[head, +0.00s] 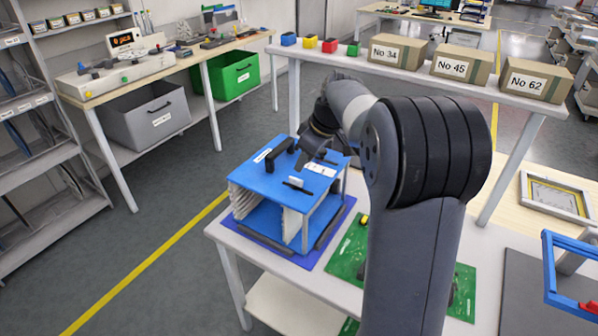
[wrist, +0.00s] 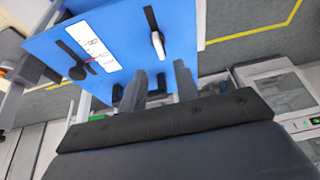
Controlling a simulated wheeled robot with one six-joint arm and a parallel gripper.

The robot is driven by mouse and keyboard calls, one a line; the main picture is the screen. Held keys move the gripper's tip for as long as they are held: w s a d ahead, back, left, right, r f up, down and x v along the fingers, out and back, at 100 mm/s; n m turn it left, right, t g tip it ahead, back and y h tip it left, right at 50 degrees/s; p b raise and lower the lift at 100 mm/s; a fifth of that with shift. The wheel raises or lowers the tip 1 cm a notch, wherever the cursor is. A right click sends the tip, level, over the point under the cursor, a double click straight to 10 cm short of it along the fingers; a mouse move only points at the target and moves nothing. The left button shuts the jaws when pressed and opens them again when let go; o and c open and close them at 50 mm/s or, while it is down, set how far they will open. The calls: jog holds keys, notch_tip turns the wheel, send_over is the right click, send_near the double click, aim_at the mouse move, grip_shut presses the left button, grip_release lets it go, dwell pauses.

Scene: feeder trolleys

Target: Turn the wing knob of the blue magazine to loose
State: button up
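The blue magazine (head: 285,183) stands upright on a blue mat (head: 236,232) on a white table. Its blue top also fills the upper middle of the wrist view (wrist: 125,35). On the top are a white label (wrist: 95,42), a dark round-ended knob (wrist: 78,73) with a red mark beside it, and a dark slot with a pale piece (wrist: 158,45). I cannot tell for sure which is the wing knob, or its setting. My gripper (wrist: 162,85) is open, its two fingers apart near the top's edge.
Green boards (head: 347,253) lie on the table to the right. A blue-framed fixture (head: 570,270) stands at the far right. A raised shelf with cardboard boxes (head: 398,52) runs behind. Open floor lies to the left.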

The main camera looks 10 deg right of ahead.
aim_at(296, 179)
jog(key=v, duration=0.4)
jog(key=shift+f, duration=0.1)
jog(key=p+x, duration=0.1)
jog(key=x, duration=1)
dwell(0.3)
